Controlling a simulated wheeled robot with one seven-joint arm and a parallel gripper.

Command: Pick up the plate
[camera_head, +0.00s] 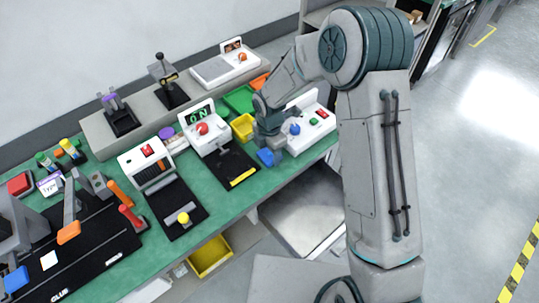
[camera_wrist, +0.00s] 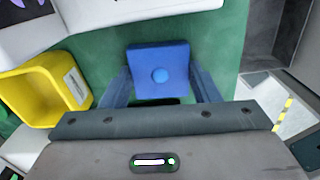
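A blue square plate (camera_wrist: 160,58) with a small round raised spot at its middle shows in the wrist view, over the green bench top. My gripper (camera_wrist: 160,82) has its two blue-grey fingers spread wide, one along the plate's left side and one along its right. The fingertips come very close to the plate's edges; I cannot tell whether they touch. In the head view my gripper (camera_head: 268,155) points down at the front edge of the green bench, where blue shows at its tip and the plate cannot be told apart from the fingers.
A yellow bin (camera_wrist: 42,92) stands left of the plate in the wrist view. In the head view, a white device with a blue knob (camera_head: 310,124) is right of my gripper, and a black pad (camera_head: 233,165) is left of it. The bench edge drops off in front.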

